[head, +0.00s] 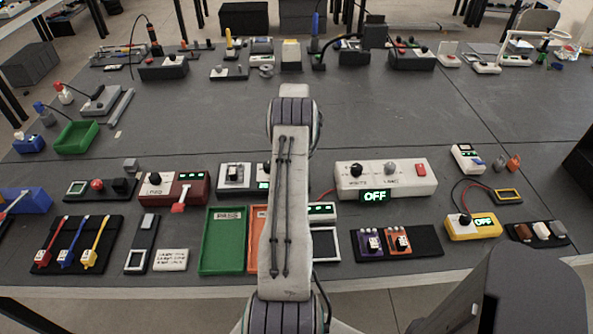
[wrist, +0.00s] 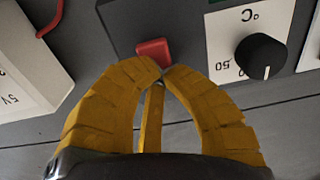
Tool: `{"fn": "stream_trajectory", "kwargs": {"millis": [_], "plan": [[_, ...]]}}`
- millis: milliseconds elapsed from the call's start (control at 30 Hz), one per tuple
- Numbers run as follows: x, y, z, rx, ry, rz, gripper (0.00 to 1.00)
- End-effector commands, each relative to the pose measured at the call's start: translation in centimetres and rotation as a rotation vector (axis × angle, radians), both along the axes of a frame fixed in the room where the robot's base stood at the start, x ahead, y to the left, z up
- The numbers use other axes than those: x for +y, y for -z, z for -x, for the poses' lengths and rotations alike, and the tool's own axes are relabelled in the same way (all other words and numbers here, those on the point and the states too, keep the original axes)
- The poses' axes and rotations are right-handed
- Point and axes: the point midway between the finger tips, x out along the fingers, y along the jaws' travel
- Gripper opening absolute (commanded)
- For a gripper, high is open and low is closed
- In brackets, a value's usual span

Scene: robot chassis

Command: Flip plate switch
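In the wrist view a small red switch (wrist: 153,51) sits on a dark grey device face, just beyond my fingertips. My gripper (wrist: 162,70) has yellow fingers whose tips come together right at the near edge of the switch, with nothing seen between them. I cannot tell whether they touch the switch. Beside the switch is a white panel marked °C with a black knob (wrist: 262,56). In the head view a grey device with white panels (head: 234,177) stands partly behind my arm and appears to be the same one. My gripper and the red switch are hidden there.
A white box with an OFF display (head: 385,180) stands right of my arm, a red box with a lever (head: 174,188) left. A green tray (head: 222,240) and an orange tray (head: 257,240) lie nearer. The table's middle (head: 400,115) is clear.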

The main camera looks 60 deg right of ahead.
Motion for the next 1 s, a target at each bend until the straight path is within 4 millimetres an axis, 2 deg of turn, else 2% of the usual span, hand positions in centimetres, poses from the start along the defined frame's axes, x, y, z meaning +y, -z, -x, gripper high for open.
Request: {"fn": "stream_trajectory", "kwargs": {"millis": [67,367,1000], "plan": [[0.1,0.4,0.1,0.002,0.0,-0.003,0.0],[0.1,-0.1,0.1,0.003,0.0,-0.004,0.0],[0.0,-4.7,0.0,0.001,0.0,-0.001,0.0]]}}
